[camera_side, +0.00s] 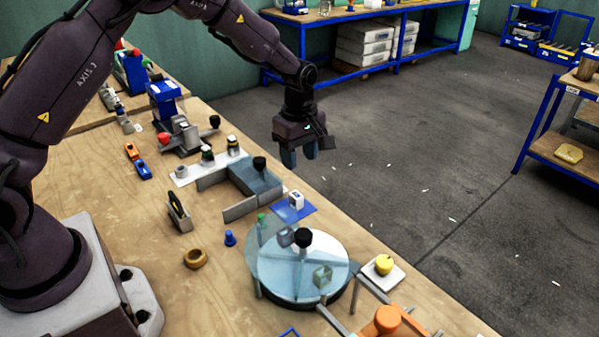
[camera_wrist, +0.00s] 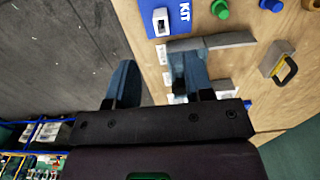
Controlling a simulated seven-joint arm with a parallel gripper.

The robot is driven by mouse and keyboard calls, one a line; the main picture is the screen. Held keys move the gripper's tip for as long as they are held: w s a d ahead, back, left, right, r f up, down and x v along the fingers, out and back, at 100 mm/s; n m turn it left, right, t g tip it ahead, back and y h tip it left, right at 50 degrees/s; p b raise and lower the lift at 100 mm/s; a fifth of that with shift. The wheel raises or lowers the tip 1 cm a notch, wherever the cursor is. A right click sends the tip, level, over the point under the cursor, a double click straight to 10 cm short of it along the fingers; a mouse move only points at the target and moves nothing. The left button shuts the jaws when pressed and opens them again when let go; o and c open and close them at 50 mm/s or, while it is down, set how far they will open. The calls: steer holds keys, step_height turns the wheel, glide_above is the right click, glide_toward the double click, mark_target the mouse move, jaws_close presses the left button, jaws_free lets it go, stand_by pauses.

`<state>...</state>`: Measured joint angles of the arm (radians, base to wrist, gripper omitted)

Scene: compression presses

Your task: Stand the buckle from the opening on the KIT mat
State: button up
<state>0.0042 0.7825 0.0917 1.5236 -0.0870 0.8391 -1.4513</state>
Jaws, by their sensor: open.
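The blue KIT mat (camera_side: 290,218) lies near the table's far edge; in the wrist view it is at the top (camera_wrist: 181,27). A small white block with a dark slot (camera_side: 296,200) stands on it, and shows in the wrist view too (camera_wrist: 160,20); I cannot tell if it is the buckle. A round turntable (camera_side: 340,252) under a clear cover with a black knob holds a grey piece (camera_side: 285,237) and a pale green cube (camera_side: 322,275). My gripper (camera_side: 299,156) is open and empty, raised near the far table edge, apart from the mat; its fingers frame bare floor and table edge (camera_wrist: 160,85).
A grey-walled channel with a clear blue cover and black knob (camera_side: 259,163) stands between mat and gripper side. A yellow piece (camera_side: 384,264) sits on a white pad right of the turntable.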

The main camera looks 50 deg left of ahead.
steer(key=shift+r, duration=0.65)
steer(key=s+d+r+m+t, duration=0.1)
steer(key=s+r+m, duration=0.35)
steer(key=r, duration=0.35)
steer(key=s+d+r+m+t, duration=0.1)
steer(key=s+r+m+t, duration=0.15)
steer(key=s+r, duration=0.45)
steer(key=s+r+m+t, duration=0.1)
steer(key=s+r+m, duration=0.1)
steer(key=s+m, duration=0.3)
steer(key=s+r+m+t, duration=0.1)
steer(key=s+r+m, duration=0.2)
steer(key=s+m, duration=0.3)
steer(key=s, duration=0.5)
steer(key=shift+d+r, duration=0.25)
steer(key=shift+d, duration=0.15)
